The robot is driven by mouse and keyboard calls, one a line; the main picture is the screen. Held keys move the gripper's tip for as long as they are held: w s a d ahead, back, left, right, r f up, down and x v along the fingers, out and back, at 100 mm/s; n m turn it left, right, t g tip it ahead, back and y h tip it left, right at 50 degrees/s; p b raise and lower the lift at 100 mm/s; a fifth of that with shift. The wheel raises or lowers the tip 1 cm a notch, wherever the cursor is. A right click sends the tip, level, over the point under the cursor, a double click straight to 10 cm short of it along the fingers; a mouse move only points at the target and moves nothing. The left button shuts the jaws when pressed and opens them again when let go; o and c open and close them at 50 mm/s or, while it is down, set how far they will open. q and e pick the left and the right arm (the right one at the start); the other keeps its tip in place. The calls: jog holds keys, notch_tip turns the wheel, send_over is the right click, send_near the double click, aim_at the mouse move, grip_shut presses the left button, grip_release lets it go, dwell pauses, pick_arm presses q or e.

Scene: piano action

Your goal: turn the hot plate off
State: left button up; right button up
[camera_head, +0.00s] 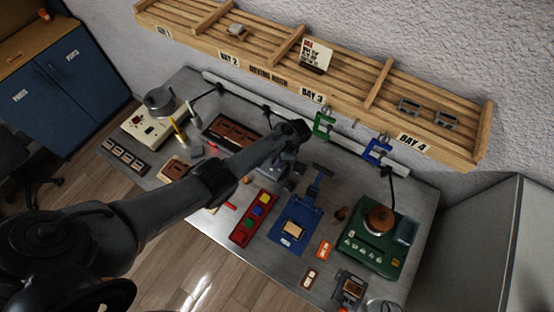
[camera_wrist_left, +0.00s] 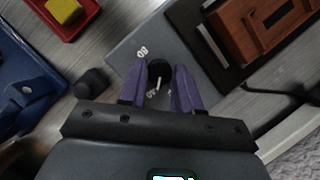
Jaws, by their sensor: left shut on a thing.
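A grey plate-like housing (camera_wrist_left: 128,46) with white dial markings shows in the left wrist view; I take it for the hot plate. A round black knob (camera_wrist_left: 158,70) with a pale pointer line sits on it. The purple fingers of my left gripper (camera_wrist_left: 160,80) are shut on this knob, one on each side. In the head view, my left gripper (camera_head: 287,178) is low over the middle of the bench, and my arm hides most of what lies under it. The exact dial setting is not readable. My right gripper is not in view.
The bench (camera_head: 200,245) is crowded. A brown wooden piece (camera_wrist_left: 262,28) lies close by. A green device (camera_head: 375,245) stands right; a wooden shelf (camera_head: 340,90) runs behind.

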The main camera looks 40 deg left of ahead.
pick_arm(q)
jog(key=n+h, duration=0.1)
jog(key=n, duration=0.1)
jog(key=n+h+b, duration=0.1)
jog(key=n, duration=0.2)
jog(key=shift+w+a+n+g, duration=0.1)
jog(key=shift+n+g, duration=0.2)
jog(key=shift+g, duration=0.1)
jog(key=shift+a+n+h, duration=0.15)
jog(key=shift+n+h, duration=0.65)
jog(key=shift+n, duration=1.4)
jog(key=o, duration=1)
jog(key=shift+w+r, duration=0.15)
jog(key=shift+r, duration=0.15)
jog(key=v, duration=1)
jog(key=shift+w+a+p, duration=0.1)
jog(key=shift+p, duration=0.2)
jog(key=shift+f, duration=0.1)
